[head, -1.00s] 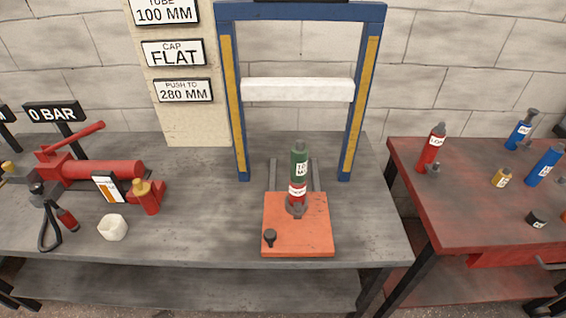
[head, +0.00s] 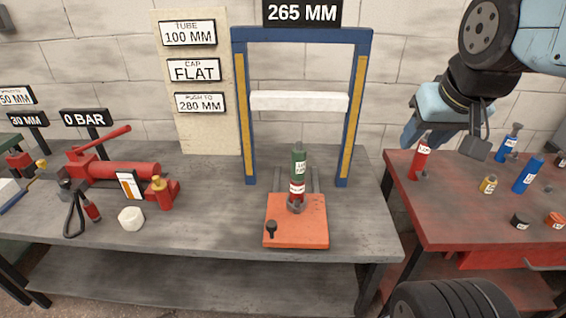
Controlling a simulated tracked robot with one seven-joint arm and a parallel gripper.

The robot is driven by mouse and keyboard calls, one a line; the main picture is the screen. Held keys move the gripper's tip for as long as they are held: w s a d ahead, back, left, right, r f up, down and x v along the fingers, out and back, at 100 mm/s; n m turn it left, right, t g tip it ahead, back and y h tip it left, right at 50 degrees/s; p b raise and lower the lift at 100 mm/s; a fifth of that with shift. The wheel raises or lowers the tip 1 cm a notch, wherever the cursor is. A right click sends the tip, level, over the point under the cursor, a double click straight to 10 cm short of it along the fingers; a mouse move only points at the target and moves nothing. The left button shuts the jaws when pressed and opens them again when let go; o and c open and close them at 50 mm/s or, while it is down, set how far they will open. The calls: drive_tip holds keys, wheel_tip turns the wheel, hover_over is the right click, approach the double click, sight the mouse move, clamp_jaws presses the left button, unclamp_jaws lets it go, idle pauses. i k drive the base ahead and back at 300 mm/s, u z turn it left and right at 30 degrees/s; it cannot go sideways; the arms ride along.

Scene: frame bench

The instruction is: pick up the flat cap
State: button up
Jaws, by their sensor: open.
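Small caps sit on the red table: a yellow one (head: 488,184), a low black one (head: 520,221) and a low orange one (head: 555,219). Their labels are too small to read, so I cannot tell for certain which is the flat cap. The black and orange ones look lowest. My gripper (head: 443,140) is open at the upper right, above the back left part of the red table. It is apart from the caps and overlaps the top of a red cylinder (head: 420,160) in the view.
The red table (head: 445,215) also holds blue cylinders (head: 527,174). On the grey bench (head: 215,215), a blue press frame (head: 240,110) stands behind an orange base (head: 297,232) with a green and red stack (head: 298,175). A red pump (head: 115,172) is left. A sign reads 265 MM (head: 302,12).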

sight(520, 221)
drive_tip(key=u, duration=0.05)
drive_tip(key=k, duration=0.4)
drive_tip(key=u, duration=0.65)
drive_tip(key=i, duration=0.6)
drive_tip(key=z, duration=2.25)
drive_tip(key=k, duration=0.25)
